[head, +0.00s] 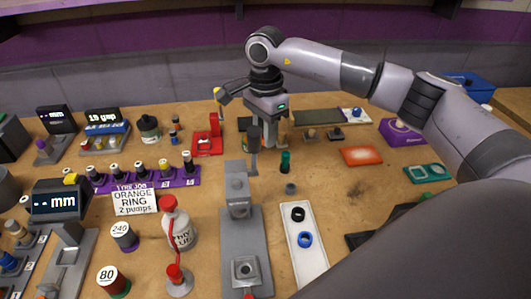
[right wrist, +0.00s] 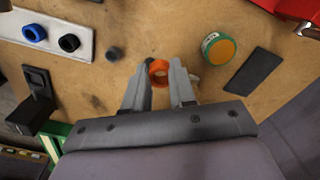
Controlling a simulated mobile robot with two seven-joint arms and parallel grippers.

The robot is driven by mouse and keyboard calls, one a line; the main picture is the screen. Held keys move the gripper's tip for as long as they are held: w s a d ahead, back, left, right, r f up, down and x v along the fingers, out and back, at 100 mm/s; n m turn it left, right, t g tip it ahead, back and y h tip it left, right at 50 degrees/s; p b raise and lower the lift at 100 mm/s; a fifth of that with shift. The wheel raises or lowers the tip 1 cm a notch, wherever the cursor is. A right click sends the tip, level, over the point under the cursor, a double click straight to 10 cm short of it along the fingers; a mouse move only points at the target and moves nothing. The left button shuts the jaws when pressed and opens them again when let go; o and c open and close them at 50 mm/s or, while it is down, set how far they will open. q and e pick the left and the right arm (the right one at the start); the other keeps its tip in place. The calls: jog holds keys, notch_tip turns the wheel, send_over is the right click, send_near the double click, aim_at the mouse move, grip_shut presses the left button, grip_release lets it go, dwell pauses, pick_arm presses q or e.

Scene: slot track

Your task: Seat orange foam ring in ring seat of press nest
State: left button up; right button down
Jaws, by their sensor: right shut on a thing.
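The orange foam ring (right wrist: 158,72) sits between the fingertips of my right gripper (right wrist: 159,80), which is shut on it, in the right wrist view. In the head view my right gripper (head: 272,142) is low over the back middle of the bench, and I cannot make out the ring clearly there. The press nest (head: 238,222) is a long grey fixture nearer the front, with a square seat block (head: 245,268) at its near end. The gripper is behind it, apart from it. My left gripper is not in view.
A white tray (head: 303,258) with a black ring and a blue ring (head: 305,240) lies right of the nest. A red-capped bottle (head: 180,232) stands left of it. A small grey cylinder (head: 291,188) and a red stand (head: 208,145) are nearby. An orange tray (head: 362,155) lies to the right.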

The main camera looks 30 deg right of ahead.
notch_tip(320, 180, up, 11)
dwell(0.3)
jog(key=shift+s, duration=0.1)
